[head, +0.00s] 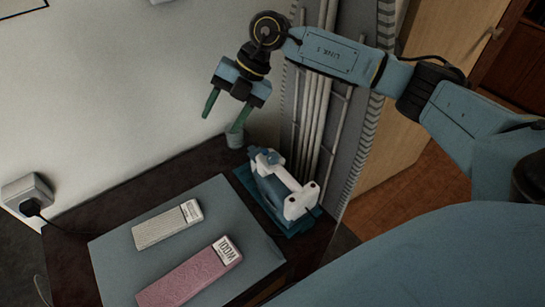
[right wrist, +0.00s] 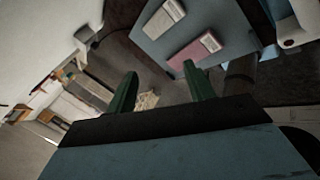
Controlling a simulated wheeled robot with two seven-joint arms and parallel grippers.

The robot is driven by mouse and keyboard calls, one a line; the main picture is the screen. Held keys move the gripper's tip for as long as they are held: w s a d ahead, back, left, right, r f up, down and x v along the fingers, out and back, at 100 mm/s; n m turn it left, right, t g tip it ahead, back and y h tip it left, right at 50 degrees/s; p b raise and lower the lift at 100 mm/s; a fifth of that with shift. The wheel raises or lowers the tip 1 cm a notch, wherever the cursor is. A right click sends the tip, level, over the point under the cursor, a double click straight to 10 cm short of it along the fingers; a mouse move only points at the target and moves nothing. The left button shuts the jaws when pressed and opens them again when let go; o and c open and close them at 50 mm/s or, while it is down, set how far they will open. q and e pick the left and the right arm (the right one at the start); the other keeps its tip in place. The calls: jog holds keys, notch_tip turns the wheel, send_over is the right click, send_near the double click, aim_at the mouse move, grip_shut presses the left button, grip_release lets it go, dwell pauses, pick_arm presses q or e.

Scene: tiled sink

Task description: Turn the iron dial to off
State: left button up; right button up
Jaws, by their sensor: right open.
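The iron (head: 285,188), white and blue-grey, rests on a teal base (head: 262,207) at the right rear of the dark table. Its dial cannot be made out. Part of the white iron also shows at the top right of the right wrist view (right wrist: 293,30). My right gripper (head: 223,113) is open and empty, with green fingers pointing down, above the table's back edge and to the left of the iron. In the right wrist view the open fingers (right wrist: 160,85) have nothing between them. My left gripper is not in view.
A small grey cylinder (head: 236,139) stands at the back, close to one right finger; contact is unclear. A grey-blue board (head: 130,262) holds a white box (head: 167,224) and a pink box (head: 190,277). White pipes (head: 318,110) rise behind the iron. A plugged socket (head: 27,192) is at left.

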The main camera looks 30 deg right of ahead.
aim_at(272, 156)
jog(key=s+d+f+m+g+h+b, duration=0.1)
jog(key=s+d+f+m+h, duration=0.2)
jog(key=d+h, duration=0.6)
jog(key=f, duration=0.4)
jog(key=d+f+y, duration=0.1)
jog(key=f, duration=0.4)
jog(key=w+f+y+b, duration=0.1)
jog(key=f, duration=0.4)
jog(key=shift+d, duration=0.4)
jog(key=c, duration=1)
